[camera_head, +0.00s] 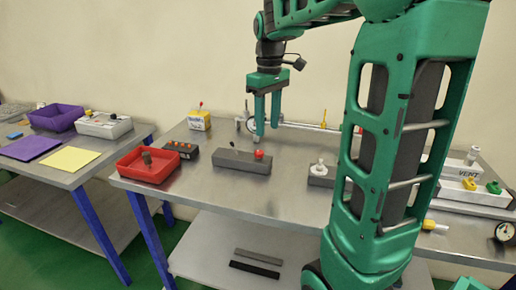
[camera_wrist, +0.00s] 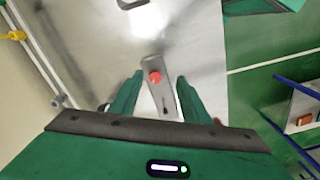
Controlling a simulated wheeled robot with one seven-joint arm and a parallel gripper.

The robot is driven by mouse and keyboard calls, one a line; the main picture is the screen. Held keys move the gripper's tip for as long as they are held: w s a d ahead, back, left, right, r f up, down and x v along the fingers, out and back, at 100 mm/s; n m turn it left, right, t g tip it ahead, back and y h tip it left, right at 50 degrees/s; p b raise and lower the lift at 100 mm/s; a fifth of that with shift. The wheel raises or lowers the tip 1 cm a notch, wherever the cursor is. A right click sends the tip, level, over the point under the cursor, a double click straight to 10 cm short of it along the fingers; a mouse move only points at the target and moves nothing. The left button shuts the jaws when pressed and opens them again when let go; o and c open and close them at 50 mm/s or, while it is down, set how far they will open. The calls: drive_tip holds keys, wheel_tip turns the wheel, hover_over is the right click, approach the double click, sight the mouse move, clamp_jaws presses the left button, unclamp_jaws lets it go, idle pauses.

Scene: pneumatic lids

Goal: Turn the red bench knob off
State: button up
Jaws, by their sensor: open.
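The red knob (camera_head: 259,155) sits on top of a long grey block (camera_head: 240,165) near the front of the metal bench, at the block's right end. In the wrist view the red knob (camera_wrist: 155,76) shows between my fingers, on the grey block (camera_wrist: 152,63), with a small dark lever at the block's near end. My gripper (camera_head: 267,133) is open and empty, pointing down above the bench; it also shows in the wrist view (camera_wrist: 160,75). The fingers look apart from the knob. Which way the knob is turned cannot be told.
A red tray (camera_head: 131,166) and a black button box (camera_head: 178,149) stand left of the block. A yellow-fronted box (camera_head: 199,120) stands behind. A grey base with a white knob (camera_head: 319,169) is to the right. My arm hides part of the right bench.

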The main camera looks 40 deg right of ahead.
sight(260, 152)
drive_tip(key=shift+n, duration=0.7)
drive_tip(key=w+f, duration=0.1)
drive_tip(key=f, duration=0.2)
drive_tip(key=w+f, duration=0.1)
drive_tip(key=f, duration=0.2)
drive_tip(key=w+f, duration=0.1)
drive_tip(key=f, duration=0.3)
drive_tip(key=shift+w, duration=0.15)
drive_tip(key=c, duration=1.1)
